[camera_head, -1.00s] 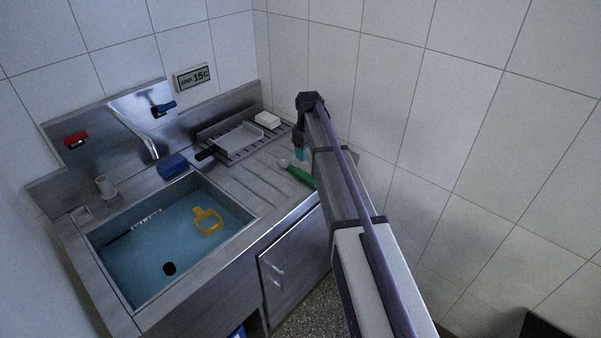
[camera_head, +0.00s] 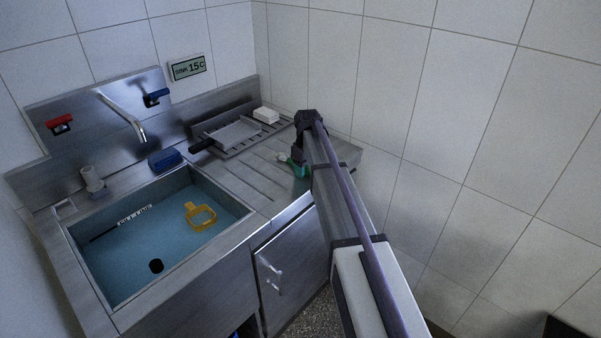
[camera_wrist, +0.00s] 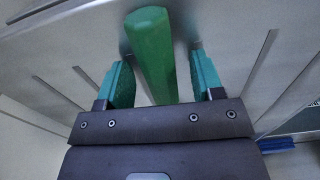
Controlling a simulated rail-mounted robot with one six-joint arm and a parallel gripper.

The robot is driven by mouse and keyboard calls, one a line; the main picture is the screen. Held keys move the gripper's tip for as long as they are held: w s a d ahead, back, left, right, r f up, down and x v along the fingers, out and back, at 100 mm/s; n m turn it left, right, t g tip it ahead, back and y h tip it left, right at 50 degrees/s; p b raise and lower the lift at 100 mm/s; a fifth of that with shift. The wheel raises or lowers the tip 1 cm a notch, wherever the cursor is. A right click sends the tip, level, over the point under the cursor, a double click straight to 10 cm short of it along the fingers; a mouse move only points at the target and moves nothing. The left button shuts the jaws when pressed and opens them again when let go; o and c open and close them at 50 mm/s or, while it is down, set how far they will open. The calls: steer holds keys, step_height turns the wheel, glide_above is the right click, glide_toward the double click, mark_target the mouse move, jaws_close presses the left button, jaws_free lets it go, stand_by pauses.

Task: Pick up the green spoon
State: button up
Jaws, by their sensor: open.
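The green spoon (camera_wrist: 151,55) lies on the ribbed metal drainboard. In the wrist view its thick green handle runs between the two teal fingertips of my gripper (camera_wrist: 160,75), with a gap on each side. My gripper is open around the handle and not closed on it. In the head view my gripper (camera_head: 299,168) is low at the drainboard's right part. There the spoon's pale end (camera_head: 283,157) shows just left of the gripper, and most of the handle is hidden behind my gripper and arm.
A water-filled sink (camera_head: 130,250) holding a yellow object (camera_head: 201,215) is to the left. A blue block (camera_head: 165,160) sits on the sink's rear edge. A rack (camera_head: 215,146) with a grey tool and a white block (camera_head: 266,115) stands behind. A tiled wall is at the right.

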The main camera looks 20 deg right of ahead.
steer(key=shift+r, duration=0.1)
steer(key=c, duration=1)
steer(key=shift+r, duration=0.1)
step_height(320, 180, up, 10)
steer(key=p, duration=1)
steer(key=o, duration=0.4)
jaws_close()
